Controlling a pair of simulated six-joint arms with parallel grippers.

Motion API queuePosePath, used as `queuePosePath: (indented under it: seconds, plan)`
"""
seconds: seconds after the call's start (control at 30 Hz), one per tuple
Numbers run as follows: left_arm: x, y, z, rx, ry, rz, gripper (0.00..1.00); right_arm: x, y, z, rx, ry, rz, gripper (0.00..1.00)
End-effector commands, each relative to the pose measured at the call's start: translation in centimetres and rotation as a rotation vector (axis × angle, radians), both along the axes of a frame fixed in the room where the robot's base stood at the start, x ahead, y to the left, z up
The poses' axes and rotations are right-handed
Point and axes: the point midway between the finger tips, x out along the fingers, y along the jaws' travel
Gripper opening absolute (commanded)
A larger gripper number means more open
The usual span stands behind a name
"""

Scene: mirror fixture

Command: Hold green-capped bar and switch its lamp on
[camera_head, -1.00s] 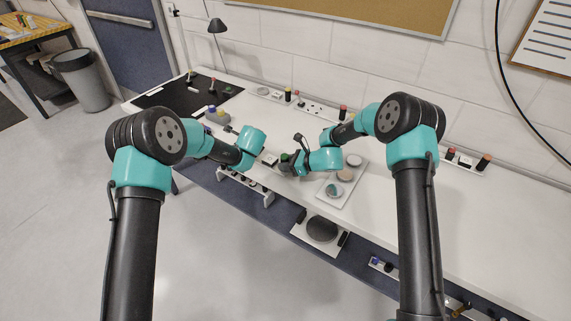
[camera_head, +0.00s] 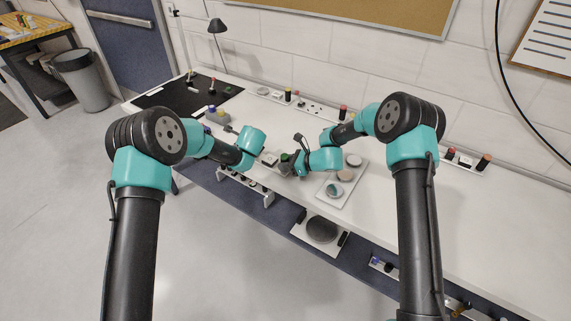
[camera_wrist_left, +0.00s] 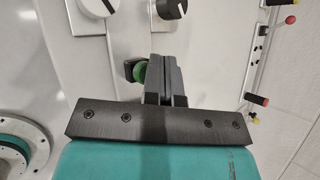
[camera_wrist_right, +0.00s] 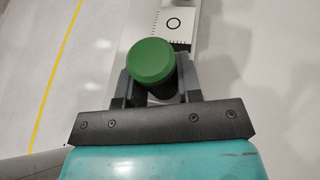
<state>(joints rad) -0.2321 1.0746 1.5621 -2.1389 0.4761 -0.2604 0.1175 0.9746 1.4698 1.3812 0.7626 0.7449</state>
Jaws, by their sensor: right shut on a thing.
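The green-capped bar (camera_wrist_right: 152,62) stands between the fingers of my right gripper (camera_wrist_right: 160,85), which is shut on it; the cap faces the right wrist camera and hides most of the bar. In the head view the green cap (camera_head: 285,157) shows at my right gripper, near the bench's front. My left gripper (camera_wrist_left: 166,75) has its fingers together, with nothing seen between them. A green round part (camera_wrist_left: 139,71) shows just left of these fingers; I cannot tell whether it touches them. A plate with a circle mark (camera_wrist_right: 174,23) lies beyond the cap. I cannot make out a lit lamp.
A plate with round discs (camera_head: 345,174) lies right of my right gripper. A purple-topped block (camera_head: 213,111) and a black mat (camera_head: 165,95) are farther left.

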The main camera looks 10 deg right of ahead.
Motion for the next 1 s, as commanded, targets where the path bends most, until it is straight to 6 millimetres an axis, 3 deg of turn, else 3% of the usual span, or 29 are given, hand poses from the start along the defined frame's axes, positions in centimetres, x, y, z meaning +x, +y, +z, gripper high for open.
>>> queuePosePath:
  seconds: [1.0]
  plan:
    - [-0.1, 0.0, -1.1, 0.001, 0.004, 0.001, 0.0, 0.0, 0.0, 0.1, 0.001, -0.001, 0.001, 0.0]
